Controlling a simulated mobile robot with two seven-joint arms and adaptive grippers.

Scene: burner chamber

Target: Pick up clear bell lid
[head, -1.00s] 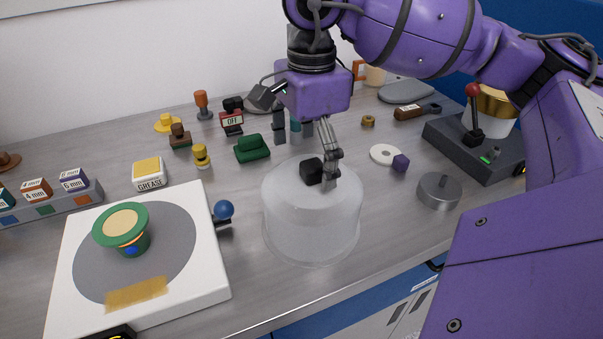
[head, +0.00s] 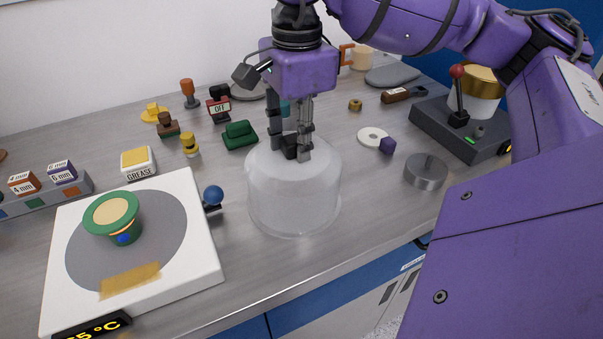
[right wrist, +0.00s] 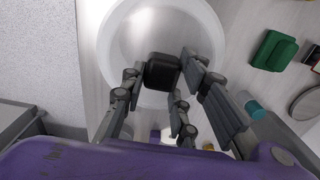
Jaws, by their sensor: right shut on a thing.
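The clear bell lid (head: 294,195) is a frosted, see-through dome with a black knob (head: 290,147) on top. It stands upright at the middle of the bench near the front edge; I cannot tell whether its rim is touching the bench. My right gripper (head: 291,150) comes down from above and is shut on the knob. In the right wrist view the knob (right wrist: 161,70) sits between the fingertips, with the pale round lid (right wrist: 160,25) behind it. My left gripper is not in view.
Left of the lid is a white hot plate (head: 200,263) carrying a green hat-shaped piece (head: 118,220), with a blue ball (head: 213,195) beside it. A green toy sofa (head: 240,135) stands behind the lid.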

